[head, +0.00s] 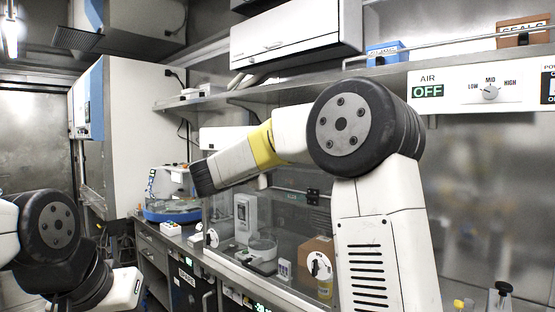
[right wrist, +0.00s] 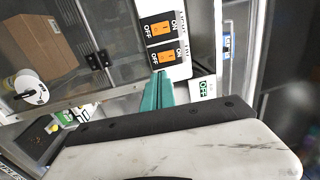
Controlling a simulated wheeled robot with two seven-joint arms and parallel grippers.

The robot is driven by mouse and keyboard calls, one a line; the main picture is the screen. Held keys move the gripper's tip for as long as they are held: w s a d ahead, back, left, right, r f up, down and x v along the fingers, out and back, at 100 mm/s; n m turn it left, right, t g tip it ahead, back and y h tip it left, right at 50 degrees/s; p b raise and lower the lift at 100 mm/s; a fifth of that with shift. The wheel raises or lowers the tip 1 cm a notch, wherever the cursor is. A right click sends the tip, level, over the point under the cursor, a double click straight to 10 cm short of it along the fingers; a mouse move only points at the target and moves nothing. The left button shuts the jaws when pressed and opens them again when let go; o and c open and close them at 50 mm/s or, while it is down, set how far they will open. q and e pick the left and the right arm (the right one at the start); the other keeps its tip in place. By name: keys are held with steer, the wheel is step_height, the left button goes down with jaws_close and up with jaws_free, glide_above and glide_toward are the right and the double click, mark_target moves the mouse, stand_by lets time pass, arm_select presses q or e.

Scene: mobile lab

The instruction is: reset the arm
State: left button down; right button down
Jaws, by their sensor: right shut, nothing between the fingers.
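My right arm is raised across the middle of the head view, its elbow bent and its forearm reaching left in front of the glass enclosure (head: 290,205). Its gripper cannot be made out there. In the right wrist view my right gripper (right wrist: 158,80) shows as teal fingers, closed together and empty. They point at a white panel with two orange rocker switches (right wrist: 163,42); whether they touch it I cannot tell. My left arm is folded at the left edge of the head view, and its gripper is out of the picture.
A steel shelf (head: 260,92) runs above the bench, with an AIR control panel (head: 460,92) on the right. A blue-based device (head: 172,212) stands left of the glass enclosure. A brown box (right wrist: 48,45) shows behind glass in the wrist view. The aisle at left looks open.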

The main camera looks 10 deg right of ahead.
step_height(320, 180, up, 5)
steer(key=w+a+n+t+y, duration=0.1)
steer(key=a+n+t+y, duration=0.1)
steer(key=n+t+y, duration=0.55)
steer(key=s+a+f+n+g+y, duration=0.1)
steer(key=s+a+f+n+y, duration=0.3)
steer(key=n+y, duration=0.65)
steer(key=s+d+f+n+g, duration=0.2)
steer(key=s+f+n+g, duration=0.3)
steer(key=s+f, duration=0.7)
steer(key=s+d+f+n+g, duration=0.2)
steer(key=s+f+n+g, duration=0.4)
steer(key=s+f, duration=0.5)
steer(key=s+g, duration=0.1)
steer(key=s, duration=0.4)
steer(key=shift+f+h, duration=0.35)
steer(key=shift+h, duration=0.05)
steer(key=c, duration=2.2)
jaws_free()
